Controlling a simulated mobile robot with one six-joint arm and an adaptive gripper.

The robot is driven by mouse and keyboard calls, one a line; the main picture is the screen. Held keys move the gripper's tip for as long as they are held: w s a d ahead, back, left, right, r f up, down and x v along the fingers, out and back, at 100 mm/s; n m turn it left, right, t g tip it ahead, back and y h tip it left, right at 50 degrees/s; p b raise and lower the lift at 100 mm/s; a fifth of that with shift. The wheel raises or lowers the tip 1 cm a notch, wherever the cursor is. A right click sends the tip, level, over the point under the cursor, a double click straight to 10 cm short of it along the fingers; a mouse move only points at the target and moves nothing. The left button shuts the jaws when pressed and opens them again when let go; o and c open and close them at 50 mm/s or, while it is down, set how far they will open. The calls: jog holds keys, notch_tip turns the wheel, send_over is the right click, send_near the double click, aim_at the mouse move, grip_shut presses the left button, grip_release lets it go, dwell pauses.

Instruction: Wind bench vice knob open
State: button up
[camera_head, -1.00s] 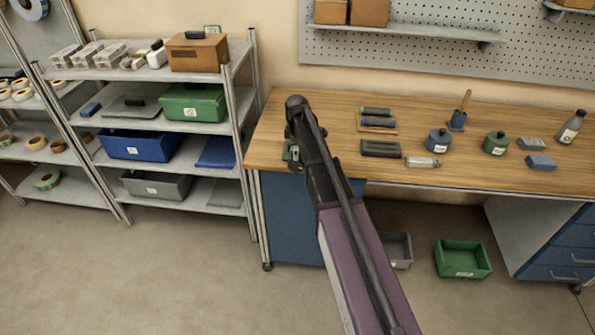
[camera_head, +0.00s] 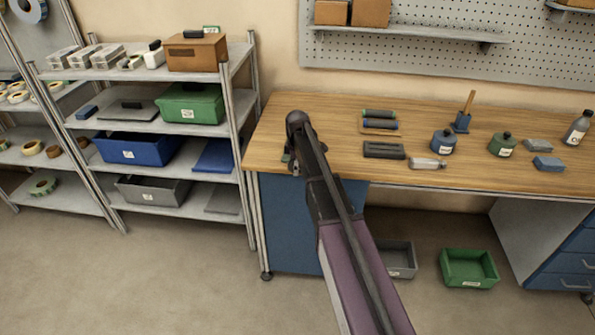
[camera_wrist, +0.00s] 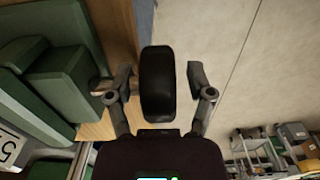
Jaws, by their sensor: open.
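The bench vice is a green block (camera_wrist: 62,85) at the left of the wrist view, on the wooden bench edge. Its knob (camera_wrist: 157,85) is black and rounded and stands in the middle of that view. My gripper (camera_wrist: 158,74) is open, with one finger on each side of the knob. A gap shows between the knob and the right finger; the left finger is closer, and I cannot tell if it touches. In the head view my arm hides the knob and nearly all of the vice; only a sliver of green (camera_head: 287,156) shows at the bench's left end.
Metal shelving (camera_head: 228,130) stands close on the left. A green bin (camera_head: 469,268) lies on the floor under the bench.

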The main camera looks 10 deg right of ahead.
jog(key=shift+f, duration=0.15)
grip_shut()
jog(key=shift+h, duration=0.3)
dwell(0.3)
jog(key=g+h+b, duration=0.1)
jog(key=h, duration=0.2)
jog(key=shift+f, duration=0.1)
jog(key=g+h+b, duration=0.1)
jog(key=h+b, duration=0.2)
jog(key=shift+f, duration=0.1)
jog(key=g+h+b, duration=0.1)
jog(key=h+b, duration=0.2)
jog(key=shift+b, duration=0.3)
jog(key=shift+s+r+g+h+b, duration=0.1)
jog(key=shift+r+g+h+b, duration=0.3)
jog(key=shift+h+b, duration=0.45)
